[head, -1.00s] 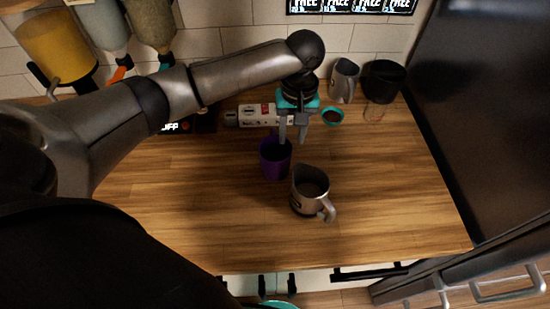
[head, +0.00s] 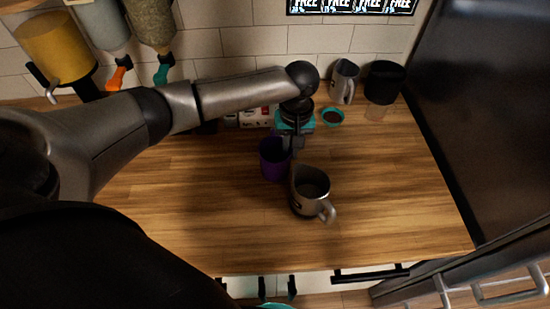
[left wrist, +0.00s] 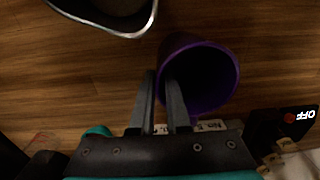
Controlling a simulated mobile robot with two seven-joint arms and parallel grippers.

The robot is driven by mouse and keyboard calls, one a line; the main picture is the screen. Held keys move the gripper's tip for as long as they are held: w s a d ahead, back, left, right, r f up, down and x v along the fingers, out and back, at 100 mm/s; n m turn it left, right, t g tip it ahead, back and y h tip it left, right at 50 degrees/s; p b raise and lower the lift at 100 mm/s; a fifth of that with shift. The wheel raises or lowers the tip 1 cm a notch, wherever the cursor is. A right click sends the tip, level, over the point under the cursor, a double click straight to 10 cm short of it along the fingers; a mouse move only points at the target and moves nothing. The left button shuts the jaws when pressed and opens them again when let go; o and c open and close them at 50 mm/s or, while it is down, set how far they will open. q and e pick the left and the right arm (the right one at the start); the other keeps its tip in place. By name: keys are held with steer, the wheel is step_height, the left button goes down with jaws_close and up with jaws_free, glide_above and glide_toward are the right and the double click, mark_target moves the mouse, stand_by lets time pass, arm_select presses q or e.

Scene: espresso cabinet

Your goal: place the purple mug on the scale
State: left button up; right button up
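The purple mug (head: 272,164) stands upright on the wooden counter. In the left wrist view the mug (left wrist: 221,72) opens toward the camera. My left gripper (head: 290,147) is lowered at the mug's rim. In the wrist view its fingers (left wrist: 161,77) are apart, one overlapping the mug's opening and one outside it; I cannot tell whether they touch the wall. The black scale (left wrist: 282,124), with a lit OFF display, is mostly behind my left arm in the head view. My right gripper (head: 277,281) shows partly at the bottom edge, fingers apart and empty.
A steel pitcher (head: 311,191) stands close to the mug's right. Behind are a white printed tube (head: 257,116), a small teal bowl (head: 333,117), another steel pitcher (head: 343,82) and a black container (head: 384,82). The counter's left and front are clear.

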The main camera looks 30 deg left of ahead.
arm_select(q)
jaws_close()
stand_by(1.1)
steer(key=shift+r, duration=0.1)
step_height(320, 180, up, 20)
steer(key=p, duration=0.3)
steer(key=s+d+f+m+b, duration=0.2)
steer(key=s+f+m+b, duration=0.4)
steer(key=s+f+b, duration=0.3)
step_height(320, 180, down, 4)
steer(key=b, duration=0.5)
steer(key=shift+d+r, duration=0.2)
stand_by(0.4)
